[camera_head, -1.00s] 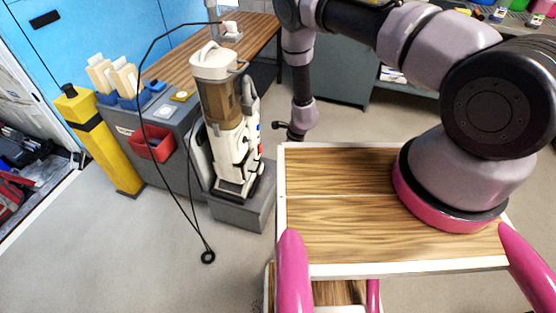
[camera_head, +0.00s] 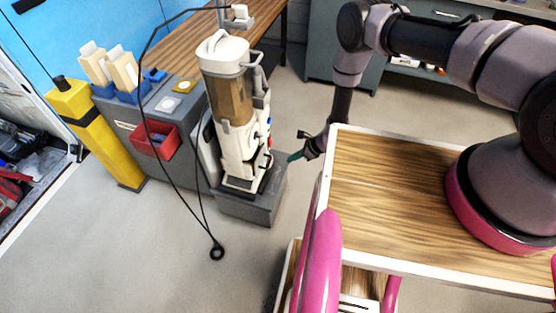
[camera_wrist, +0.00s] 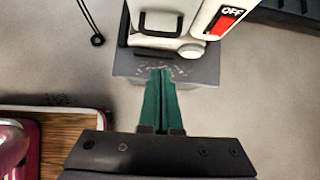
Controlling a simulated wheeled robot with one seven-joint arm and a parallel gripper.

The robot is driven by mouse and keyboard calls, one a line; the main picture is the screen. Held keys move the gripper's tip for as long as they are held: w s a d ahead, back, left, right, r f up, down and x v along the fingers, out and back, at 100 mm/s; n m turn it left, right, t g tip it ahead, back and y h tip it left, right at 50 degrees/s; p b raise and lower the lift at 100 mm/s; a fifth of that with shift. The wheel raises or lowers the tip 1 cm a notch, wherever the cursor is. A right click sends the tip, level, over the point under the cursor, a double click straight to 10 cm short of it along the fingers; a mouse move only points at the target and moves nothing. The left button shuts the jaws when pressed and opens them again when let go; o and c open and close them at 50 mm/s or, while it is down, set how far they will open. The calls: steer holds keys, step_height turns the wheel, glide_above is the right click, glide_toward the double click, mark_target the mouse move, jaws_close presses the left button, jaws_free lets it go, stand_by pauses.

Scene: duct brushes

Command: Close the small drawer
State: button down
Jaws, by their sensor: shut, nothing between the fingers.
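A cream and brown machine (camera_head: 235,115) stands upright on a low grey base (camera_head: 248,207) beside the grey cabinet. In the wrist view, the grey base (camera_wrist: 124,66) has pale specks on its top near its front edge. My gripper (camera_head: 293,157) has green fingers and is just right of the base in the head view. In the wrist view my gripper (camera_wrist: 161,72) is shut and empty, its tips overlapping the base's front edge; contact cannot be told.
My wood-topped cart body fills the lower right. A red bin (camera_head: 154,141) hangs on the grey cabinet (camera_head: 180,115). A black cable (camera_head: 173,170) hangs down to a ring (camera_head: 216,252) near the floor. A yellow post (camera_head: 105,140) stands left. The floor around the base is clear.

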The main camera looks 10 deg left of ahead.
steer(key=a+f, duration=0.4)
steer(key=a, duration=0.3)
steer(key=shift+w+f, duration=0.2)
steer(key=shift+f, duration=0.1)
steer(key=shift+a, duration=0.95)
steer(key=shift+r, duration=0.1)
